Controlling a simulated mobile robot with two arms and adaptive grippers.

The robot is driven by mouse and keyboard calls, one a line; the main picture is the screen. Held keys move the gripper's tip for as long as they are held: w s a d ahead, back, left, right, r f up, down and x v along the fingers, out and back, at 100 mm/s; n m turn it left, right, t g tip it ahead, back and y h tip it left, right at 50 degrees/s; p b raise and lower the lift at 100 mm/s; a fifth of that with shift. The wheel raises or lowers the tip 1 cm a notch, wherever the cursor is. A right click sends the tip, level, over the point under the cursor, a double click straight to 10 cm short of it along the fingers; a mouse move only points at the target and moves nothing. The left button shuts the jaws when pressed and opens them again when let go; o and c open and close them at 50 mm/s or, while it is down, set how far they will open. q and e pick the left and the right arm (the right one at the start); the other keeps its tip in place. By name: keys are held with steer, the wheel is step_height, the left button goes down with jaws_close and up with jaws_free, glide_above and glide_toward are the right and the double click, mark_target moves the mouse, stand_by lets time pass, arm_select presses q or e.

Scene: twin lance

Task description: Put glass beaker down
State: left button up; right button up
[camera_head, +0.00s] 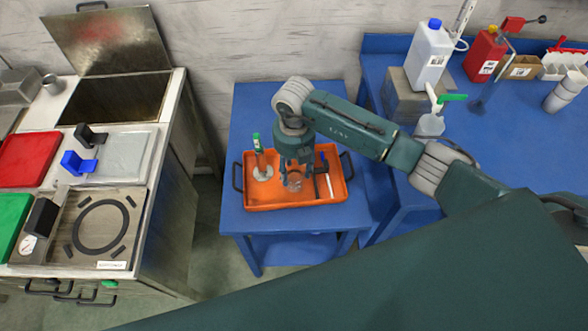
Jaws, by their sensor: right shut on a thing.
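My right gripper (293,170) reaches down over the orange tray (270,205) on the small blue table. It is shut on a clear glass beaker (294,183), which shows only in part below the fingers. The beaker is within the outline of the tray; I cannot tell whether its base touches the tray floor. My left gripper is not in view.
The tray also holds a green-capped tube on a round base (262,170) at left and a white stick (329,186) at right. A steel counter (165,120) stands at left. A blue bench (535,120) with bottles stands at right.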

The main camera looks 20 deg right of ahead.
steer(key=shift+f, duration=0.6)
steer(key=shift+f, duration=0.2)
steer(key=o, duration=1.3)
steer(key=shift+r, duration=0.1)
